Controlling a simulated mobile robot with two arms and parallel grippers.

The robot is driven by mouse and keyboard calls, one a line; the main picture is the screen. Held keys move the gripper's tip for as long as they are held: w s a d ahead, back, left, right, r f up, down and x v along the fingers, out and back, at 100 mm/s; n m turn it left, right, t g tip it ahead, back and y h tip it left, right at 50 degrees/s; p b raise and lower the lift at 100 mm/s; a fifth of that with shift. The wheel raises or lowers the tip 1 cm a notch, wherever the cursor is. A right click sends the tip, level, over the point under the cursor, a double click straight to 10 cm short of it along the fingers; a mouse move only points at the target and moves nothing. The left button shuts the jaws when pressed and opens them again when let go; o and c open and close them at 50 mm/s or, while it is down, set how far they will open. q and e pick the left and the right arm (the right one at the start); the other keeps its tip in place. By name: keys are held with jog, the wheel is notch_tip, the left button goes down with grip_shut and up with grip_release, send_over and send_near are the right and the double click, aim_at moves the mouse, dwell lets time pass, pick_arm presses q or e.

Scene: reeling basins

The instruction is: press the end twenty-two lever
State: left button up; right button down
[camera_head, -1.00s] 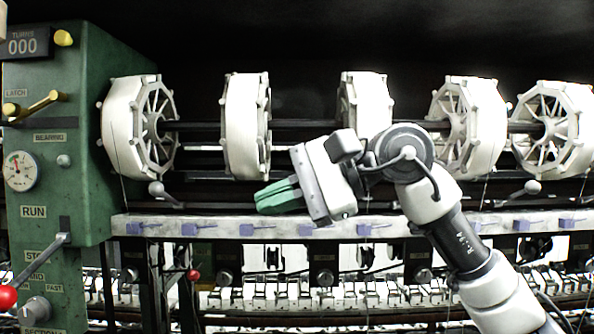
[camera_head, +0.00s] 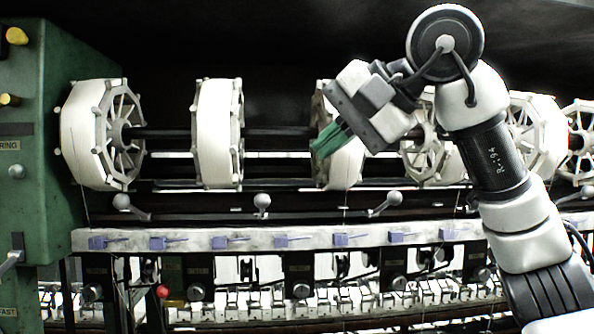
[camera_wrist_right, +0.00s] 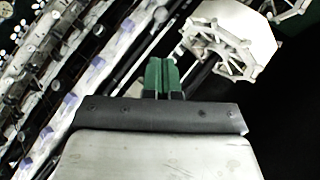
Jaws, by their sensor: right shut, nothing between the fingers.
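Several grey ball-tipped levers stand along the rail below the white reels: one at the left (camera_head: 122,202), one in the middle (camera_head: 262,201), one right of it (camera_head: 393,198). I can read no end numbers, so I cannot tell which lever is end twenty-two. My right gripper (camera_head: 325,148), with green fingers, is shut and empty. It appears in front of the third reel (camera_head: 343,172), above the levers and between the middle and right ones in the picture. In the right wrist view, its fingers (camera_wrist_right: 162,76) point toward the machine. My left gripper is out of view.
A row of white reels (camera_head: 218,132) sits on a dark shaft. Below the levers runs a pale ledge (camera_head: 205,242) with blue-violet tabs (camera_head: 285,241). A green cabinet (camera_head: 50,140) stands at the left. A red knob (camera_head: 162,292) is lower down.

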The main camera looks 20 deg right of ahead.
aim_at(262, 207)
jog(key=p+x, duration=0.3)
jog(key=x, duration=0.6)
jog(key=shift+w+f, duration=0.2)
jog(key=shift+a, duration=0.15)
notch_tip(262, 207, down, 6)
jog(key=s+n+t+b, duration=0.1)
jog(key=t+b, duration=0.4)
jog(key=b, duration=0.6)
jog(key=shift+s+a+n+b, duration=0.25)
jog(key=shift+s+n+b, duration=0.15)
jog(key=shift+n, duration=0.4)
